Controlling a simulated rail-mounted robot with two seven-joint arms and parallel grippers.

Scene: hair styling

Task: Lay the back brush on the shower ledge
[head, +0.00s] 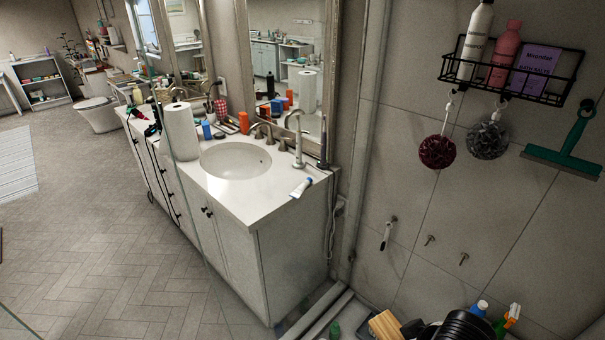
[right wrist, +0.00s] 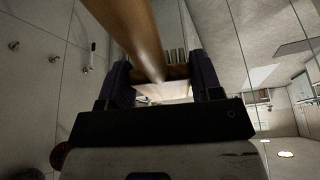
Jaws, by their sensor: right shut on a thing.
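The wooden back brush (right wrist: 132,35) is between the dark fingers of my right gripper (right wrist: 158,72), which is shut on it. In the right wrist view its long shaft slants toward the upper left. In the head view a tan wooden piece (head: 385,325), which looks like part of the brush, shows low at the bottom edge beside my dark right arm. The right fingertips are mostly hidden there. I cannot make out the shower ledge clearly; the bottom edge and my arm cut off that area. My left gripper is out of view.
A blue-capped bottle (head: 479,308) and a green-and-orange spray bottle (head: 508,319) stand close right of my arm. A wire caddy (head: 512,84), two bath puffs (head: 437,151), a squeegee (head: 566,155) and hooks (head: 429,240) are on the wall. The vanity (head: 290,255) stands left.

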